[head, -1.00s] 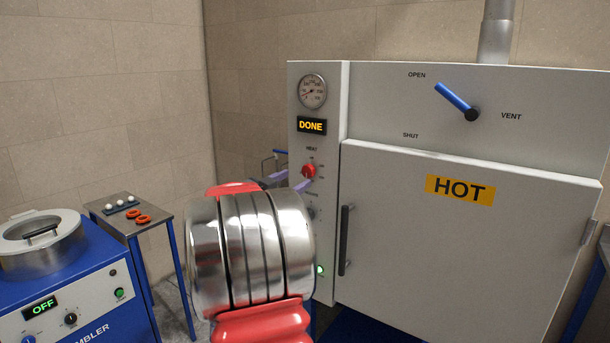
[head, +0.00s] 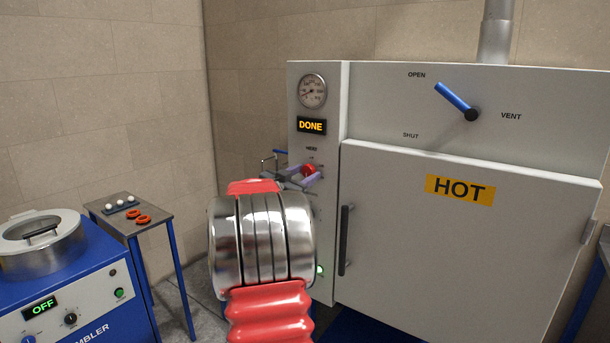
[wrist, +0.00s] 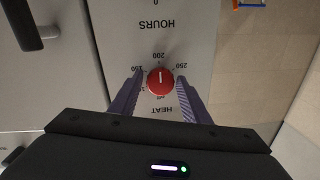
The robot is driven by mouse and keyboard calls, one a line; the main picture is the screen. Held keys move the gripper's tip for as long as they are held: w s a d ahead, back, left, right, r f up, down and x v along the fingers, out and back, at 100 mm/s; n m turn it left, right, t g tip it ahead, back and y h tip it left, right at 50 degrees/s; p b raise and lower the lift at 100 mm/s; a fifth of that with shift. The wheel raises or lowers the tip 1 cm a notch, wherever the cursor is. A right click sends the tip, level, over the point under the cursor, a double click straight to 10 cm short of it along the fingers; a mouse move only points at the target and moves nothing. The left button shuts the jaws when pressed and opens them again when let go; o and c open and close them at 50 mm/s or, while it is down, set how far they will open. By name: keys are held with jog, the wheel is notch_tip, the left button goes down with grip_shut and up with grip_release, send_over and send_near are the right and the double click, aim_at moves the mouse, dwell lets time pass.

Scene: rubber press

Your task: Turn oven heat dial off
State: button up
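The red oven heat dial (head: 309,169) is on the narrow control panel at the oven's left side. In the wrist view the dial (wrist: 160,81) shows upside down, with its white line upright and towards the 200 mark. My gripper (head: 305,176) is at the dial, its purple fingers partly hidden by my arm in the head view. In the wrist view my gripper (wrist: 160,78) is open, with one finger on each side of the dial and a small gap visible at both sides.
The oven door (head: 460,240) is closed and bears a HOT sign (head: 460,190). Its black handle (head: 345,240) is right of my arm. The blue vent lever (head: 457,101) is above. A side table (head: 165,217) and a blue tumbler machine (head: 85,285) stand at the left.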

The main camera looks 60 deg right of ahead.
jog(key=c, duration=0.7)
jog(key=shift+d, duration=0.1)
jog(key=shift+c, duration=0.3)
